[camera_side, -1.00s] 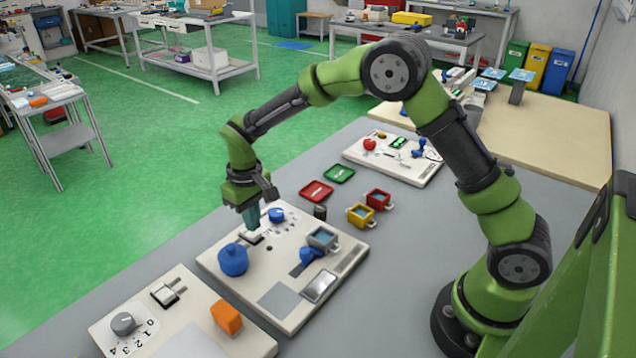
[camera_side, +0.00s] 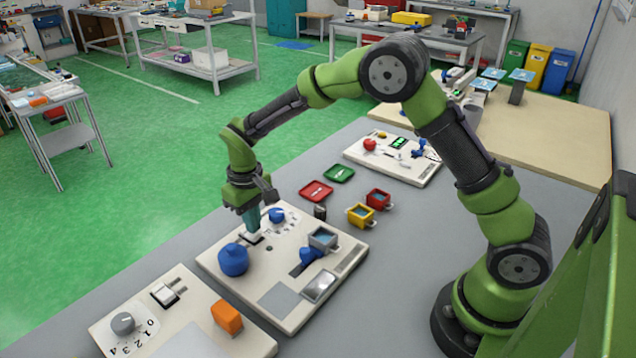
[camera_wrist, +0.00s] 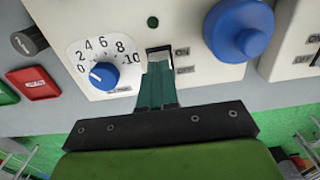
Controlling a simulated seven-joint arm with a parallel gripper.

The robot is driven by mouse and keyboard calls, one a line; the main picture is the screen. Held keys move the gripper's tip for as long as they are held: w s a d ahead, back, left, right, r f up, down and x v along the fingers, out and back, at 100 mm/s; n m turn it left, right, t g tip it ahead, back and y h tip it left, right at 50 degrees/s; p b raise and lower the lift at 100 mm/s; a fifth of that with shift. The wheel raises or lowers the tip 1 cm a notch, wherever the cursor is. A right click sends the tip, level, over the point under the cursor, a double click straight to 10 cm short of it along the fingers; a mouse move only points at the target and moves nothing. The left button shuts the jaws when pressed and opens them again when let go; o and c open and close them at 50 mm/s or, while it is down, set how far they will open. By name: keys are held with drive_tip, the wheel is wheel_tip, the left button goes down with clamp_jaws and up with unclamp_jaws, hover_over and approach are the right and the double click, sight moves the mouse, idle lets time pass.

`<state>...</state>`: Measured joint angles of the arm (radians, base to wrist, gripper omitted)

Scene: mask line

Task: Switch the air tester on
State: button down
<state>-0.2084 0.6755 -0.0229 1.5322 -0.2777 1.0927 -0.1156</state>
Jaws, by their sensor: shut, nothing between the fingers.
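A cream panel (camera_side: 213,263) on the grey table carries a switch (camera_wrist: 160,53) with ON and OFF marked beside it. In the wrist view the switch lies between a blue dial (camera_wrist: 103,75) on a 0 to 10 scale and a big round blue knob (camera_wrist: 238,29). My gripper (camera_wrist: 157,67) is shut and empty, with its teal fingers together at the switch's lower part. In the side view my gripper (camera_side: 252,230) points down over the same switch. The fingers cover part of the switch, so I cannot tell its position or whether they touch it.
Another panel with a grey dial (camera_side: 123,323) stands front left.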

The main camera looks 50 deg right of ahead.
sight(259, 241)
drive_tip(key=shift+f, duration=0.75)
drive_tip(key=shift+r, duration=3.55)
drive_tip(key=shift+f, duration=0.2)
drive_tip(key=s+d+r+m+t, duration=0.1)
drive_tip(key=s+r, duration=0.3)
drive_tip(key=s, duration=0.4)
drive_tip(key=s+d+r+m+t+y, duration=0.1)
drive_tip(key=s+d+r+t, duration=0.2)
drive_tip(key=s+r, duration=0.2)
drive_tip(key=s+d+r+m+t+y, duration=0.1)
drive_tip(key=s+r, duration=0.4)
drive_tip(key=s, duration=0.5)
drive_tip(key=shift+s+d+r+m+t, duration=0.2)
drive_tip(key=shift+s+d+m+t, duration=0.25)
drive_tip(key=shift+t, duration=0.65)
